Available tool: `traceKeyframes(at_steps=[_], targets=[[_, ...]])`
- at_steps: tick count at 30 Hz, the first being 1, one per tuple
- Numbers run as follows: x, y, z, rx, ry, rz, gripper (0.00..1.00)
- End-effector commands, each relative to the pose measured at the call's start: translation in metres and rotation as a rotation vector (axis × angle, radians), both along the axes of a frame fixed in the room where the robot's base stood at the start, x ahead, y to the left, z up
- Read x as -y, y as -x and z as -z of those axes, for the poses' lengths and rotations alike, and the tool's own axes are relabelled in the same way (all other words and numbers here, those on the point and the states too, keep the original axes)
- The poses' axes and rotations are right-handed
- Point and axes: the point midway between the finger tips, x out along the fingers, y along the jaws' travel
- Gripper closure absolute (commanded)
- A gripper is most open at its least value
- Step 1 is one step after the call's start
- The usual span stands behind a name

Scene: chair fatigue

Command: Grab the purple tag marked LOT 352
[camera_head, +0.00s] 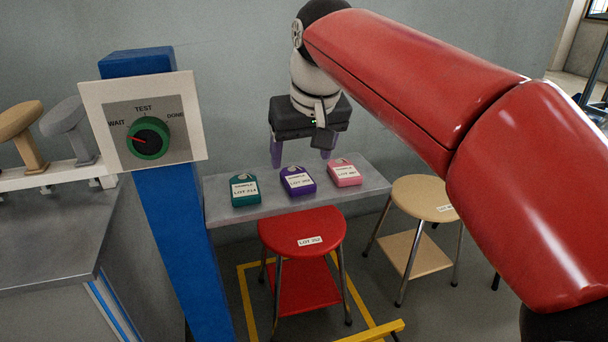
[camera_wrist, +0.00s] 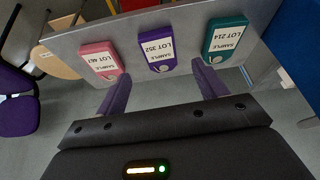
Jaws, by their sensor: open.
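The purple tag marked LOT 352 (camera_head: 298,181) lies on a grey shelf (camera_head: 222,212), between a teal tag (camera_head: 245,189) on its left and a pink tag (camera_head: 344,172) on its right. It also shows in the wrist view (camera_wrist: 158,48), with its label upside down. My gripper (camera_head: 301,154) is open and empty, with two purple fingers apart. It hangs above the shelf near the purple tag. In the wrist view the tag appears beyond the fingertips (camera_wrist: 161,76), roughly centred across the gap, and not between the fingers.
A red stool (camera_head: 302,232) labelled LOT 352 stands in front of the shelf. A wooden stool (camera_head: 424,198) is at right. A blue post (camera_head: 172,240) with a WAIT/TEST/DONE dial (camera_head: 147,138), pointer towards WAIT, stands left of the shelf. The wall is close behind the shelf.

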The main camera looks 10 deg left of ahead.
Motion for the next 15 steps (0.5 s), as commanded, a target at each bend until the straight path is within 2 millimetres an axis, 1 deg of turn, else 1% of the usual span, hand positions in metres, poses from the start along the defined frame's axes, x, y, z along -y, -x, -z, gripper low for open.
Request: traceKeyframes(at_steps=[1, 9, 12, 15], targets=[[-0.001, -0.002, 0.007, -0.002, 0.002, 0.0, 0.29], [-0.011, -0.015, 0.042, -0.001, 0.002, 0.001, 0.29], [-0.013, -0.018, 0.049, -0.001, 0.001, 0.002, 0.29], [-0.014, -0.019, 0.051, 0.001, 0.0, 0.002, 0.29]])
